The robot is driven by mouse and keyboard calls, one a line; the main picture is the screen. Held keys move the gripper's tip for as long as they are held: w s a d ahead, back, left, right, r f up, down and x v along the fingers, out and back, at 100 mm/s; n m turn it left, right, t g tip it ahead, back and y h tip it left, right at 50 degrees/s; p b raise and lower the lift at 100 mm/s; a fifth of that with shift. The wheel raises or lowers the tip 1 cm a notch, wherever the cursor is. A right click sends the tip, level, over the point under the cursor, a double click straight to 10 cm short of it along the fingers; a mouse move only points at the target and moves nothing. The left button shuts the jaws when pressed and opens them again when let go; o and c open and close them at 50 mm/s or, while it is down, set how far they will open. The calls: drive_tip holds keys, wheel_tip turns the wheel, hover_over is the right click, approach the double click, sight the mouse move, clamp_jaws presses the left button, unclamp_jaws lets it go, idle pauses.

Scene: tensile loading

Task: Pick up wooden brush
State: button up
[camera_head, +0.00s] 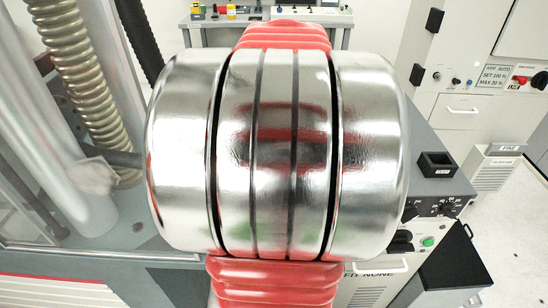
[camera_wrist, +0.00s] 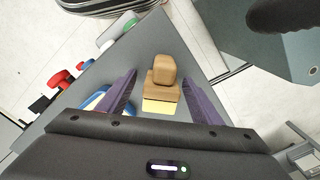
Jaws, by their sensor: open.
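The wooden brush (camera_wrist: 165,70) shows in the wrist view, with a brown block-like handle and pale yellow bristles. It is on a grey tabletop (camera_wrist: 175,35). My gripper (camera_wrist: 160,76) has its two purple fingers apart, one on each side of the brush, with visible gaps between them and the wood. The gripper is empty; how far it is above the tabletop is hard to tell. In the head view my own arm fills the middle, and the gripper and brush are not visible there.
A blue and cream object (camera_wrist: 94,101) lies close beside the left finger, partly covered. Red items (camera_wrist: 60,79) stand further left, and a white and green item (camera_wrist: 115,32) lies beyond. In the head view a grey machine with a black open box (camera_head: 436,165) stands at right.

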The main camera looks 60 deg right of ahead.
drive_tip(key=shift+c, duration=0.3)
drive_tip(key=c, duration=1.2)
drive_tip(key=shift+r, duration=0.1)
wheel_tip(320, 180, up, 10)
drive_tip(key=shift+f, duration=0.1)
drive_tip(key=o, duration=0.6)
drive_tip(key=c, duration=0.4)
